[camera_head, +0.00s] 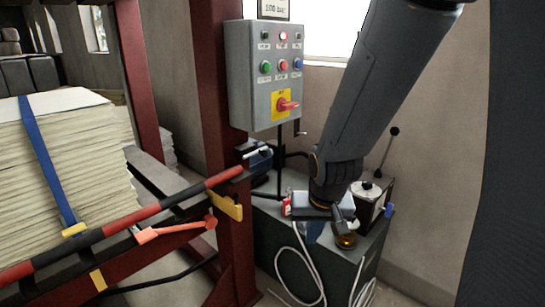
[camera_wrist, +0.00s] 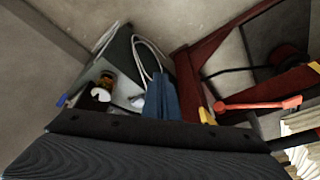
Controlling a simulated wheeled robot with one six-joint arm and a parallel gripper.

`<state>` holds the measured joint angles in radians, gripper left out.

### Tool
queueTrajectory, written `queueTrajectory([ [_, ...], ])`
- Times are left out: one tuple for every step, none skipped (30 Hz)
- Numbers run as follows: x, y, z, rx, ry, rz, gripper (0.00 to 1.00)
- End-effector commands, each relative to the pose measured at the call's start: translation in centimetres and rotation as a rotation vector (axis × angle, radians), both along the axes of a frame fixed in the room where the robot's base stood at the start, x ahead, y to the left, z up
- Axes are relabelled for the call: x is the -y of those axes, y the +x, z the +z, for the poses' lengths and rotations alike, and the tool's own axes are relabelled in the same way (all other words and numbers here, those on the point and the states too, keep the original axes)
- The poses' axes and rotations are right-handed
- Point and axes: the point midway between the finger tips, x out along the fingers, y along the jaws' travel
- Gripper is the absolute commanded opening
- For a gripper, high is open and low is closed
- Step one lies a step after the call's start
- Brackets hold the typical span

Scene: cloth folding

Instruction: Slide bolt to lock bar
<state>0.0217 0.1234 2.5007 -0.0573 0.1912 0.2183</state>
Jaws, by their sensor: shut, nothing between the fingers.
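A red-and-black striped bar (camera_head: 130,219) runs across the front of the paper stack, sloping up to the right. An orange-red lever (camera_head: 176,230) sits below the bar and also shows in the wrist view (camera_wrist: 258,104). My gripper (camera_head: 314,234) is shut and empty, right of the post above the cabinet.
A grey control box (camera_head: 251,91) with buttons and a red switch is mounted beside the post. The dark cabinet (camera_head: 332,271) below my gripper carries an amber jar (camera_head: 345,241) and a lever unit (camera_head: 371,198). White cables hang over its front. Stacked paper (camera_head: 62,165) fills the left.

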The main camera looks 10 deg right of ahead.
Motion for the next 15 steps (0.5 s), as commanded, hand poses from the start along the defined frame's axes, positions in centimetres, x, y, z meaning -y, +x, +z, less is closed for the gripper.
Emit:
queueTrajectory([
  [0.5, 3.2, -1.1, 0.083, 0.016, -0.051, 0.0],
  [0.8, 5.1, -1.3, 0.143, 0.032, -0.083, 0.0],
  [1.1, 7.7, -1.4, 0.224, 0.057, -0.123, 0.0],
  [1.3, 9.6, -1.4, 0.283, 0.077, -0.153, 0.0],
  [1.5, 11.4, -1.4, 0.343, 0.101, -0.182, 0.0],
  [1.8, 13.7, -1.2, 0.422, 0.138, -0.218, 0.0],
  [1.9, 15.3, -1.1, 0.478, 0.17, -0.243, 0.0],
  [2.0, 16.8, -0.8, 0.535, 0.205, -0.265, 0.0],
  [2.1, 18.8, -0.5, 0.61, 0.255, -0.293, 0.0],
  [2.2, 20.1, -0.1, 0.666, 0.295, -0.312, 0.0],
  [2.2, 21.4, 0.2, 0.719, 0.338, -0.329, 0.0],
  [2.3, 22.9, 0.7, 0.787, 0.399, -0.348, 0.0],
  [2.3, 24.0, 1.2, 0.837, 0.447, -0.361, 0.0],
  [2.3, 24.8, 1.5, 0.883, 0.495, -0.372, 0.0],
  [2.4, 25.9, 2.1, 0.94, 0.561, -0.384, 0.0],
])
